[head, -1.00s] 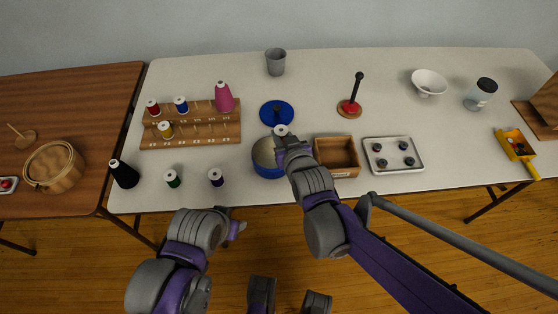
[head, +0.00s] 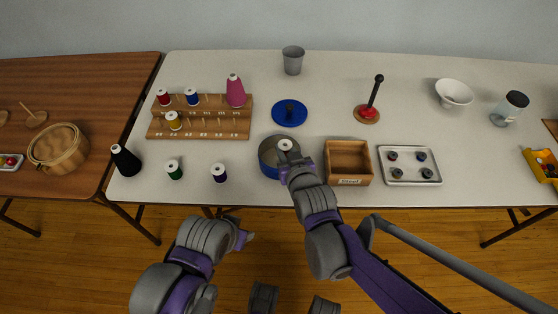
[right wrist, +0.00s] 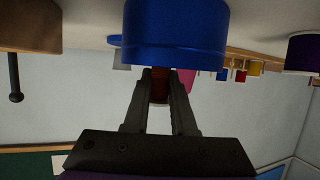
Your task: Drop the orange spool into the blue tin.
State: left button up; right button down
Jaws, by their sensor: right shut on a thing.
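The blue tin (head: 266,170) stands lidless near the table's front edge, and its side fills the top middle of the right wrist view (right wrist: 175,35). My right gripper (head: 288,154) is shut on the orange spool. In the head view the spool shows mainly as a white round top (head: 285,145) over the tin's opening. In the right wrist view a strip of its orange-brown side (right wrist: 160,88) shows between the fingers. Whether its lower end is inside the rim is hidden. My left gripper (head: 242,230) is in front of the table, and its jaw opening is unclear.
The tin's blue lid (head: 290,113) lies behind it. A wooden box (head: 348,147) and a metal tray (head: 408,178) stand to its right. A purple spool (head: 219,173), a green spool (head: 174,169) and a black cone (head: 125,161) stand left, before a spool rack (head: 200,133).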

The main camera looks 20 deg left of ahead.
jog(key=shift+f, duration=0.25)
jog(key=c, duration=0.7)
grip_release()
jog(key=shift+o, duration=0.2)
jog(key=shift+r, duration=0.1)
jog(key=p+v, duration=0.2)
jog(key=v, duration=0.8)
jog(key=shift+s+d, duration=0.2)
jog(key=shift+s, duration=0.15)
jog(key=shift+r, duration=0.1)
